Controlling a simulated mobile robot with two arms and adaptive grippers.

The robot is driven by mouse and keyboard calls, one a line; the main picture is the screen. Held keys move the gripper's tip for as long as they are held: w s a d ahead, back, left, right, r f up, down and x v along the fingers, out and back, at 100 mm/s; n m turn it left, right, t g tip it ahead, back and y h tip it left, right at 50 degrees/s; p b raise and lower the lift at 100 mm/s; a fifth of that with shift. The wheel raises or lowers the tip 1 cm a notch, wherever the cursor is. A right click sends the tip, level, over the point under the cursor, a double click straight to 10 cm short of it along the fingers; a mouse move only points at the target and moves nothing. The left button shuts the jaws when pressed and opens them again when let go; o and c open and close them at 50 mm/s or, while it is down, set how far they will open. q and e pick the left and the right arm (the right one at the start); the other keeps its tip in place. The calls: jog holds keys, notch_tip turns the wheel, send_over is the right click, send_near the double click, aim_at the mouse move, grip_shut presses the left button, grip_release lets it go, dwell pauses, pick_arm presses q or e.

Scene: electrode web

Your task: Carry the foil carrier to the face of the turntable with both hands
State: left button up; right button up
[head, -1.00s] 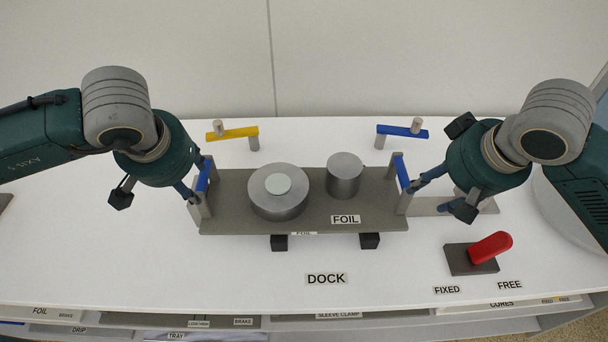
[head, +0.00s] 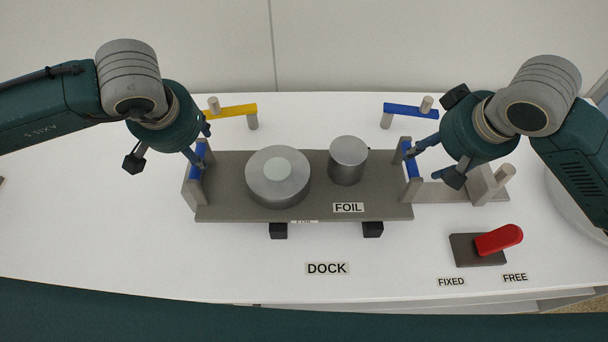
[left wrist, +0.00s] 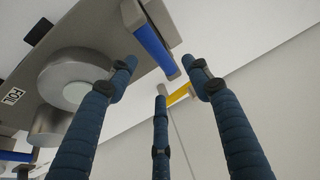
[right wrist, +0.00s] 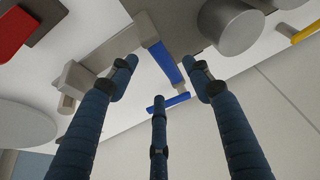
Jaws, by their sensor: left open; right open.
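The foil carrier is a grey tray (head: 322,203) labelled FOIL, with an upright blue handle at each end. A wide silver roll (head: 270,188) with a pale centre and a smaller silver cylinder (head: 347,163) stand on it. My left gripper (head: 198,145) is open beside the left blue handle (head: 198,160); that handle shows beyond its fingers in the left wrist view (left wrist: 155,48). My right gripper (head: 418,152) is open beside the right blue handle (head: 410,158), which also shows in the right wrist view (right wrist: 166,64). Both grippers are empty. I cannot make out the turntable face.
A yellow bar (head: 232,111) and a blue bar (head: 411,111) stand on posts behind the carrier. A red lever (head: 498,240) sits at front right by the FIXED and FREE labels. Two black blocks show at the carrier's front edge, behind the DOCK label (head: 327,268). White table left is clear.

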aim_at(201, 154)
pick_arm(q)
jog(key=x, duration=0.7)
jog(key=shift+w+f, duration=0.1)
jog(key=shift+f, duration=0.1)
pick_arm(e)
jog(key=x, duration=0.7)
jog(key=shift+w+f, duration=0.1)
jog(key=shift+f, duration=0.15)
pick_arm(q)
jog(key=c, duration=1.2)
pick_arm(e)
jog(key=c, duration=1.2)
pick_arm(q)
grip_shut()
pick_arm(e)
grip_shut()
pick_arm(q)
jog(key=shift+a, duration=0.1)
